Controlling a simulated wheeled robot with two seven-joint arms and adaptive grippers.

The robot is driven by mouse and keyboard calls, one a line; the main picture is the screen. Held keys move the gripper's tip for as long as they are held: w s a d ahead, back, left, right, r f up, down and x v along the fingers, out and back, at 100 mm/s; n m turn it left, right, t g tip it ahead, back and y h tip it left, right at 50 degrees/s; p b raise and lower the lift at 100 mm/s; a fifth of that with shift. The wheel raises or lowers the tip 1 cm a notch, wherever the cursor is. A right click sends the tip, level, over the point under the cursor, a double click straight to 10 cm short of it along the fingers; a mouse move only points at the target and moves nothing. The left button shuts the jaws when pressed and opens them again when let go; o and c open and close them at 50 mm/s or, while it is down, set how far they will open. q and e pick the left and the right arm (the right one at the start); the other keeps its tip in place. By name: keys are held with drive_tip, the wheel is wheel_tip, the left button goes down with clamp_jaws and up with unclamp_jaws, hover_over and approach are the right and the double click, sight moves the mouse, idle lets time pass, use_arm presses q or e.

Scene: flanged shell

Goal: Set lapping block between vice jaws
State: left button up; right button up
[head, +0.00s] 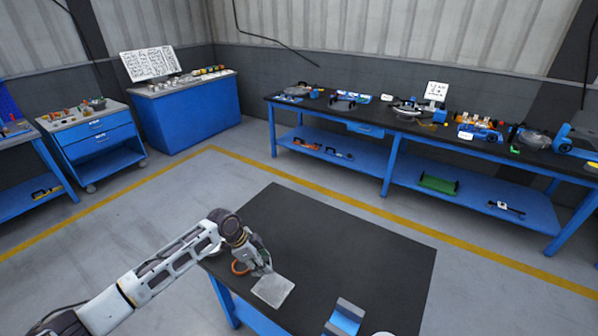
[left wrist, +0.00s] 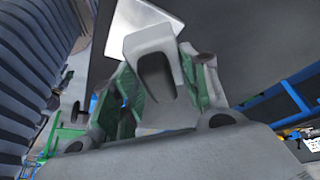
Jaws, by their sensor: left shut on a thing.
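The lapping block appears to be the flat light-grey square slab (head: 273,290) over the near left part of the dark table. My left gripper (head: 262,270) is at its far edge, shut on it. I cannot tell whether the slab touches the table top. In the left wrist view the slab (left wrist: 143,22) shows beyond the gripper (left wrist: 158,75), which hides part of it. A blue and grey block-shaped thing (head: 346,316), possibly the vice, stands at the near edge of the head view, to the right of the slab. Its jaws cannot be made out. My right gripper is not in view.
An orange ring (head: 239,268) lies beside my left gripper on the dark table (head: 350,250). The table's middle and far right are clear. A long blue bench (head: 390,133) along the back wall holds many tools. A blue cabinet (head: 190,115) and drawer cart (head: 95,135) stand back left.

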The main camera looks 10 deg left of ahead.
use_arm(q)
drive_tip(key=shift+n, duration=0.3)
